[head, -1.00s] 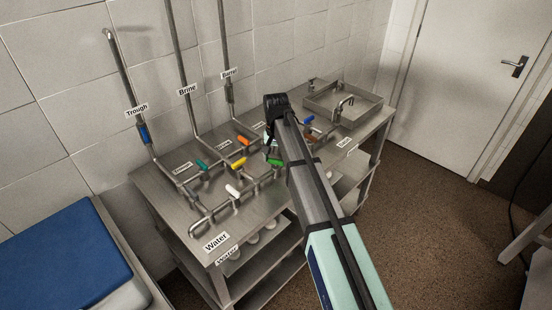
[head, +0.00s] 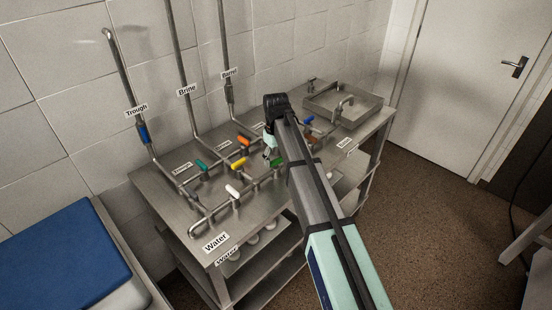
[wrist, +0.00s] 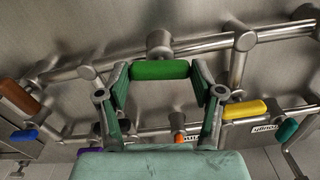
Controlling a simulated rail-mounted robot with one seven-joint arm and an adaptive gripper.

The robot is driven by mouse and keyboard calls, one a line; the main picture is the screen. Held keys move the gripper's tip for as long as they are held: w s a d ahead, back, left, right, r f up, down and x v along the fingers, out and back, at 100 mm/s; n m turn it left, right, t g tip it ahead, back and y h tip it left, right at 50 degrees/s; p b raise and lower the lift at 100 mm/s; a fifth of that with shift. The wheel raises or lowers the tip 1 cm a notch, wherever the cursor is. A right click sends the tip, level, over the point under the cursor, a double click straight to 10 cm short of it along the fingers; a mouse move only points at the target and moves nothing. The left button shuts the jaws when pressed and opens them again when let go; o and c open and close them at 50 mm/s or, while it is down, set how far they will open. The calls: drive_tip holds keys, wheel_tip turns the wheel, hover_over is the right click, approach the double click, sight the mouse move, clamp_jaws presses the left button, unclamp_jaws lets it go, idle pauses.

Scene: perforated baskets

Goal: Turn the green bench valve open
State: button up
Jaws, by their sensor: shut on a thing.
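The green valve handle (head: 277,162) sits on the pipework of the steel bench, partly hidden by my arm in the head view. In the wrist view the green handle (wrist: 160,69) lies lengthwise across the gap between my fingertips, one at each end. My gripper (wrist: 160,78) is shut on the handle. In the head view my gripper (head: 269,152) is small beside the green handle, and its contact is hard to make out there.
Close by are a yellow handle (head: 239,163), an orange handle (head: 243,140), a white handle (head: 233,191), a teal handle (head: 202,165) and a blue handle (head: 308,120). Upright pipes rise along the wall. A sink (head: 335,112) is at the bench's far end.

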sight(276, 160)
drive_tip(key=shift+n, duration=1)
drive_tip(key=o, duration=1.1)
drive_tip(key=shift+o, duration=0.2)
wheel_tip(276, 160, up, 12)
